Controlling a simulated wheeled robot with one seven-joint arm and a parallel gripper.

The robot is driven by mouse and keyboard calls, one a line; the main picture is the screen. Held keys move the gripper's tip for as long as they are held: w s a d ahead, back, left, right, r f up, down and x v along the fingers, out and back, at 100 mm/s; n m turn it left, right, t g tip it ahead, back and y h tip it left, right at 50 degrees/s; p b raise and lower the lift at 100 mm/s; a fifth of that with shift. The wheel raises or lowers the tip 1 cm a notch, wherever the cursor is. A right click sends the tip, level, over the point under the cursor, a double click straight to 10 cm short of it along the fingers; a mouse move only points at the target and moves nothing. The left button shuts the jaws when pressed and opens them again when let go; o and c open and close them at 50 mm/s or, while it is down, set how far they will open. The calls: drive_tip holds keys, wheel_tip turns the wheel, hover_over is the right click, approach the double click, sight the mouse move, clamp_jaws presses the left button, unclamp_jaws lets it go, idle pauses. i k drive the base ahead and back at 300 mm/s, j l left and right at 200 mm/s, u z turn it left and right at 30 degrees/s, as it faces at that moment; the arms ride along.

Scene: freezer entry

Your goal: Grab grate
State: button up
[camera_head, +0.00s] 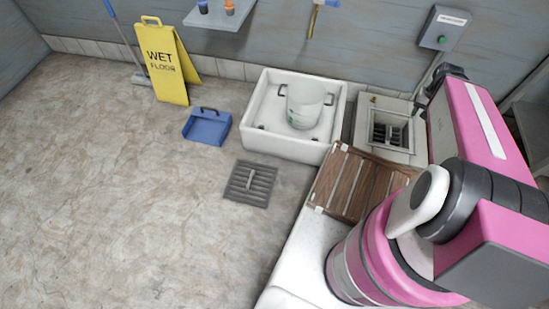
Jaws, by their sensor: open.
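The grate (262,186) is a dark grey, square, slotted plate with a light bar handle standing up near its middle. It lies flat on the floor, left of the wooden slatted board and in front of the white basin. My gripper (419,110) shows only as small dark parts at the far end of my pink arm, beside the drain. It is open and well apart from the grate, up and to the right of it. Most of it is hidden behind my arm.
A square drain opening (407,126) in a pale frame lies right of the white basin (280,146), which holds a clear bucket (306,103). A wooden slatted board (345,185), blue dustpan (207,126) and yellow wet-floor sign (166,70) stand around. Floor left of the grate is clear.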

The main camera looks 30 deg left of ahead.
sight(253, 173)
drive_tip(key=u, duration=2.35)
drive_tip(key=j+z, duration=0.5)
drive_tip(key=j, duration=0.35)
drive_tip(key=j+z, duration=0.1)
drive_tip(key=z, duration=0.7)
drive_tip(key=k+j+z, duration=0.2)
drive_tip(key=j+z, duration=0.15)
drive_tip(key=k+j+z, duration=0.25)
drive_tip(key=j+z, duration=0.15)
drive_tip(key=k+j+z, duration=0.45)
drive_tip(key=k+j, duration=0.6)
